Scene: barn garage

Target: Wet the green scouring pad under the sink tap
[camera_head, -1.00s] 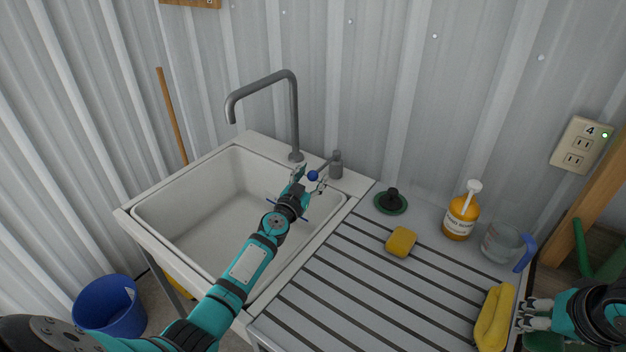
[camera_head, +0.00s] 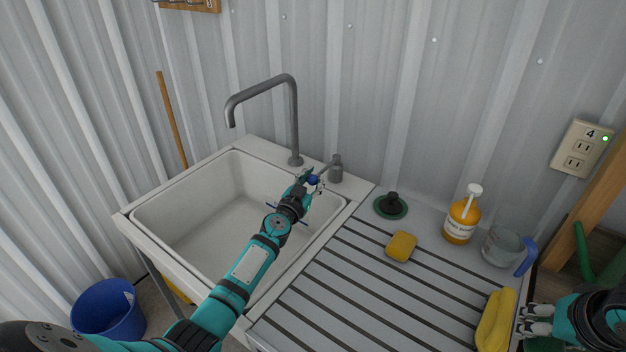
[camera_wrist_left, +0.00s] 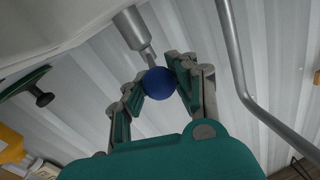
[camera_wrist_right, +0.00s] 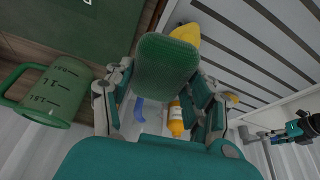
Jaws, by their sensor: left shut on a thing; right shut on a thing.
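The grey sink tap (camera_head: 293,110) arches over the white basin (camera_head: 205,215), and no water shows at its spout. The tap's lever ends in a blue ball knob (camera_wrist_left: 159,83). My left gripper (camera_head: 313,182) is shut on this knob, at the back right of the basin; its fingers flank the ball in the left wrist view. The green scouring pad (camera_wrist_right: 166,66) is between the fingers of my right gripper (camera_wrist_right: 163,92), which is shut on it. In the head view, my right gripper is at the lower right edge, right of the drainboard, away from the tap.
On the ribbed drainboard (camera_head: 340,290) are a yellow sponge (camera_head: 401,246), a dark green plunger-like stopper (camera_head: 391,205), an orange soap bottle (camera_head: 461,218), a clear jug (camera_head: 501,246) and a yellow cloth (camera_head: 494,322). A green measuring jug (camera_wrist_right: 52,90) is near my right gripper.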

